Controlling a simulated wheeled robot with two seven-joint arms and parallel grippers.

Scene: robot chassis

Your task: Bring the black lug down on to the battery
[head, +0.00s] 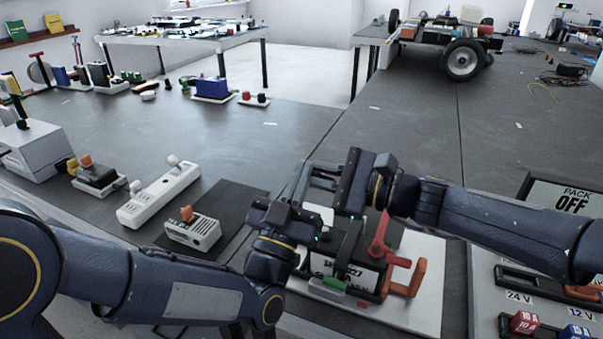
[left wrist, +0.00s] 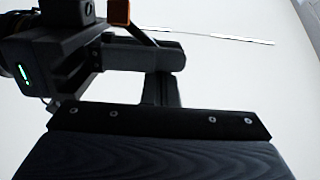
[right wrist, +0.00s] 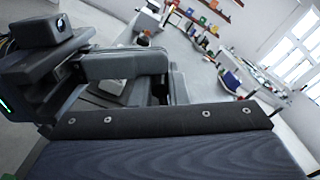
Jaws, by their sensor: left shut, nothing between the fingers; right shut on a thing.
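The battery (head: 345,272) stands on a white base plate (head: 415,318) at the lower middle of the head view, its pale label facing me. A red lever (head: 380,238) and an orange handle (head: 417,279) stand at its right, and a green piece (head: 333,283) at its front. My right gripper (head: 318,178) is shut above and behind the battery. What it holds, taken to be the black lug, is hidden by the dark fingers and cannot be made out. My left gripper (head: 328,232) is shut and empty, close over the battery's left side. Whether it touches is unclear.
A dark mat with a white slotted box (head: 192,231) and a white power strip (head: 158,194) lie left of the battery. A panel with fuses (head: 524,322) and a "PACK OFF" display (head: 568,196) are at the right.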

